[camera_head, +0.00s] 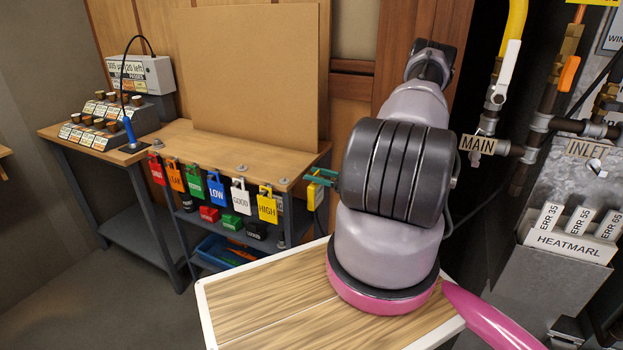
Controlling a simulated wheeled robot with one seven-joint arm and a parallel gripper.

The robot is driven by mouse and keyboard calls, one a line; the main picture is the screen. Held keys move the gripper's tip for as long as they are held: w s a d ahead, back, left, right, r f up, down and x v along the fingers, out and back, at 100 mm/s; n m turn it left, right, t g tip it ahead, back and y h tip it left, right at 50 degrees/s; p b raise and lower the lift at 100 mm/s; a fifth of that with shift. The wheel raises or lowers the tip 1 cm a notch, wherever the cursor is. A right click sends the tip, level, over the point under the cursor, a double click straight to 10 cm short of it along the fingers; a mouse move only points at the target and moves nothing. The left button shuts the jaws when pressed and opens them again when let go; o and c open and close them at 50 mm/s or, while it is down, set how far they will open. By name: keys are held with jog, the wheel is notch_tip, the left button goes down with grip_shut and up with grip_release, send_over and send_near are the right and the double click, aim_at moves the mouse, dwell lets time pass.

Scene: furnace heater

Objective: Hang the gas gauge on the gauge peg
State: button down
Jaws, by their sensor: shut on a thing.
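My gripper (324,178) shows as teal fingers just left of my arm, at the right front corner of the workbench. It is shut on a small yellow block-like thing (314,196), which I take for the gas gauge. The gauge is seen small and at an angle, and its face cannot be read. It is close to the bench's right end; I cannot tell whether it touches anything. Several small metal pegs line the bench's front edge, most with tags hanging from them. I cannot tell which one is the gauge peg.
Hanging tags include blue LOW (217,188), white GOOD (241,197) and yellow HIGH (267,206). The workbench (180,140) carries a large brown board (250,75). A blue bin (215,252) sits below.

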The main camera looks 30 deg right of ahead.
jog(key=shift+s+d+f, duration=0.3)
jog(key=shift+s+d, duration=0.2)
jog(key=shift+s, duration=0.15)
jog(key=v, duration=0.3)
jog(key=shift+s+d, duration=0.15)
jog(key=shift+s, duration=0.05)
dwell(0.4)
